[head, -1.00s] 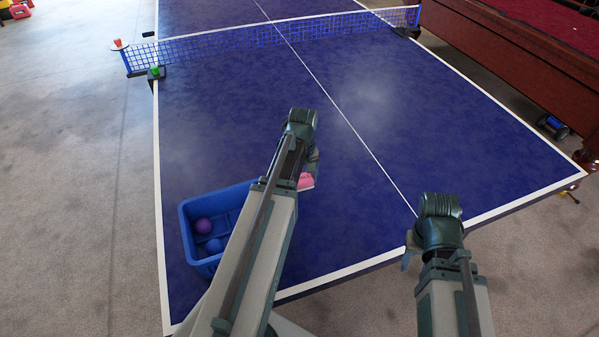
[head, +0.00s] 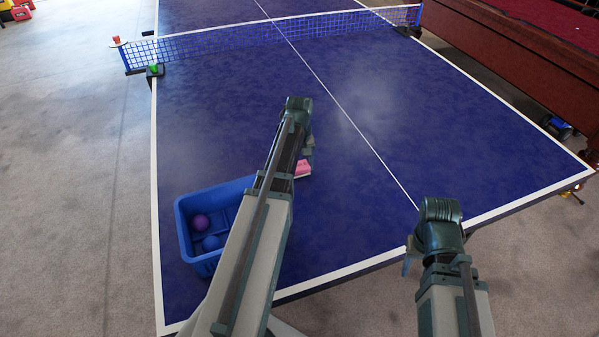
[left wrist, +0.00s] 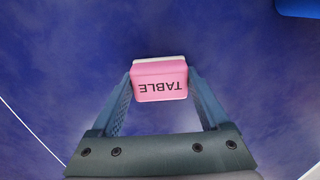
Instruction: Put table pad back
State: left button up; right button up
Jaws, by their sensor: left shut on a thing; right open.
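The table pad is a pink block with a pale underside and the word TABLE on it. In the left wrist view the table pad (left wrist: 160,82) sits between the fingertips of my left gripper (left wrist: 160,88), which is shut on it. In the head view the pad (head: 302,168) shows only partly, beside my left gripper (head: 308,155) and over the blue table; my arm hides the rest. I cannot tell whether the pad touches the table surface. My right gripper (head: 408,258) is at the table's near edge, mostly hidden by its own wrist, open and with nothing seen in it.
The net (head: 280,35) crosses the far part. The table's middle is clear.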

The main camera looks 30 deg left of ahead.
aim_at(300, 165)
pick_arm(q)
jog(key=shift+f, duration=0.2)
pick_arm(e)
jog(key=shift+f, duration=0.15)
jog(key=shift+f, duration=0.1)
pick_arm(q)
jog(key=shift+f, duration=0.2)
jog(key=o, duration=1.2)
jog(key=shift+c, duration=0.2)
jog(key=shift+r, duration=0.25)
notch_tip(300, 165, up, 12)
jog(key=p, duration=1.2)
pick_arm(e)
notch_tip(300, 165, up, 12)
